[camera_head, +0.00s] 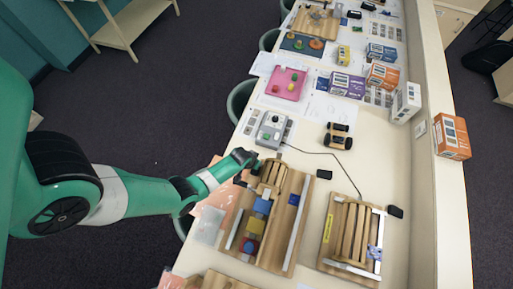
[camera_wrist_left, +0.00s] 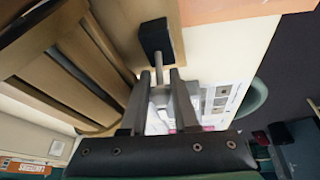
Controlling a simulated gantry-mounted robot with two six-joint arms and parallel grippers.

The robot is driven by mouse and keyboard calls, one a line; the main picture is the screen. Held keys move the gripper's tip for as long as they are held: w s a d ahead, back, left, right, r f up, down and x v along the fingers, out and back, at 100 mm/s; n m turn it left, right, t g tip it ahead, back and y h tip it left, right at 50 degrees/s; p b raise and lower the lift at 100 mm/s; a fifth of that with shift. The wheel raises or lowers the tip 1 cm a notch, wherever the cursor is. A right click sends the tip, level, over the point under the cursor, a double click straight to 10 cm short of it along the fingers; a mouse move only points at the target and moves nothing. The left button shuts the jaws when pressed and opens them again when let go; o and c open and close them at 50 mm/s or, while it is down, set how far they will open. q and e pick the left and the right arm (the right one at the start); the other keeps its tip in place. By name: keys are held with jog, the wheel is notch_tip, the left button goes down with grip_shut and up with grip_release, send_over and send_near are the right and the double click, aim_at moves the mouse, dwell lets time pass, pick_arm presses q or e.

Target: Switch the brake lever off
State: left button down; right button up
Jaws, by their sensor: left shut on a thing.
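In the left wrist view, the brake lever (camera_wrist_left: 159,62) looks like a thin grey metal rod coming out of a black block (camera_wrist_left: 155,38) on the edge of a wooden board. My left gripper (camera_wrist_left: 162,88) is shut on the rod's near end, with one finger on each side. In the head view, my left gripper (camera_head: 251,158) is at the top left corner of the wooden board (camera_head: 282,248) with coloured blocks. The lever itself is too small and covered by the gripper there. My right gripper is in neither view.
A grey control box (camera_head: 270,130) stands just behind my left gripper. A second slatted wooden board (camera_head: 329,256) lies to the right. A small wheeled car (camera_head: 338,136) and a thin cable are near.

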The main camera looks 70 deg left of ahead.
pick_arm(q)
jog(key=shift+w+a+g+h, duration=0.2)
jog(key=shift+a+g+h, duration=0.1)
jog(key=shift+g+h, duration=0.3)
jog(key=shift+f+h+p, duration=0.1)
jog(key=shift+h+p, duration=0.2)
jog(key=shift+p, duration=0.05)
jog(key=c, duration=1)
grip_release()
